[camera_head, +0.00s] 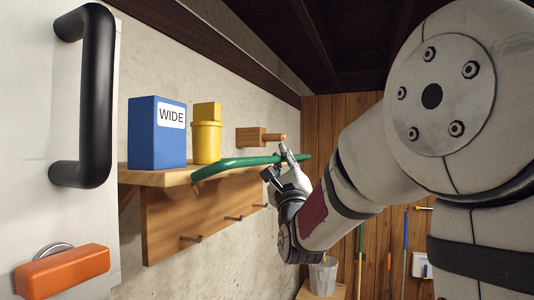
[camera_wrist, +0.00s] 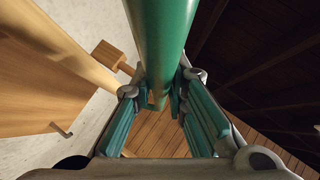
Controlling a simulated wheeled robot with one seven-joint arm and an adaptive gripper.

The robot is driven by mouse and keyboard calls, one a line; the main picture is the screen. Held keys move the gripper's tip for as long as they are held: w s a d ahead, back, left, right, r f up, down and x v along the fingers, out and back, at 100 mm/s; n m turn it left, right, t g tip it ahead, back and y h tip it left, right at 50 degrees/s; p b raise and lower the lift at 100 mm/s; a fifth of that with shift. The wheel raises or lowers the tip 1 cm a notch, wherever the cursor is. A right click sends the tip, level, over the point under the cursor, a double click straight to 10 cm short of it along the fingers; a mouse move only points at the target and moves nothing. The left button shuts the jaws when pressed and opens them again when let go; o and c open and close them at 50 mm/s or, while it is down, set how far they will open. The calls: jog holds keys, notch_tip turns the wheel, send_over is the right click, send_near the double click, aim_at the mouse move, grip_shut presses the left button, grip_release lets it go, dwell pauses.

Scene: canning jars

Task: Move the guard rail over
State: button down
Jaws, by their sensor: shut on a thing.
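The guard rail is a green bar (camera_head: 245,161) along the front of a wooden wall shelf (camera_head: 162,178). Its bent left end lies at the shelf's front edge; whether it touches the shelf there is unclear. Its right end reaches past the shelf, beyond my gripper (camera_head: 284,168). My gripper is shut on the rail near that right end. In the wrist view the rail (camera_wrist: 160,35) runs between the two fingers of my gripper (camera_wrist: 160,92). A wooden block with a round peg (camera_head: 255,138) sticks out from the wall above and behind the rail.
A blue box marked WIDE (camera_head: 157,135) and a yellow container (camera_head: 206,142) stand on the shelf behind the rail. Small hooks (camera_head: 233,218) stick out of the board below. A white door with a black handle (camera_head: 96,95) is close at left. A grey bucket (camera_head: 323,276) stands lower down.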

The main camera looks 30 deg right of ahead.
jog(key=n+y+p, duration=0.1)
jog(key=n, duration=0.1)
jog(key=r+n+y+p, duration=0.1)
jog(key=y, duration=0.1)
jog(key=a+r+n+y+p, duration=0.1)
jog(key=n+p, duration=0.1)
jog(key=shift+w+r+n+g+y, duration=0.15)
jog(key=shift+n+g+y, duration=0.15)
jog(key=shift+g, duration=0.1)
jog(key=shift+w+a+r+n+g+y+p, duration=0.25)
jog(key=shift+w+a+n+g+y, duration=0.25)
jog(key=shift+n+g, duration=0.6)
jog(key=shift+w+a+r+n+g+y+p, duration=0.3)
jog(key=shift+w+n+g+y, duration=0.35)
jog(key=shift+n, duration=0.8)
jog(key=shift+w+a+r+n+g+y+p, duration=0.25)
jog(key=shift+w+a+n+g+y, duration=0.15)
jog(key=shift+w+n+g, duration=0.65)
jog(key=shift+s+f+n, duration=0.1)
jog(key=shift+s+n, duration=0.1)
jog(key=shift+n, duration=0.2)
jog(key=c, duration=1.6)
grip_release()
jog(key=shift+o, duration=0.2)
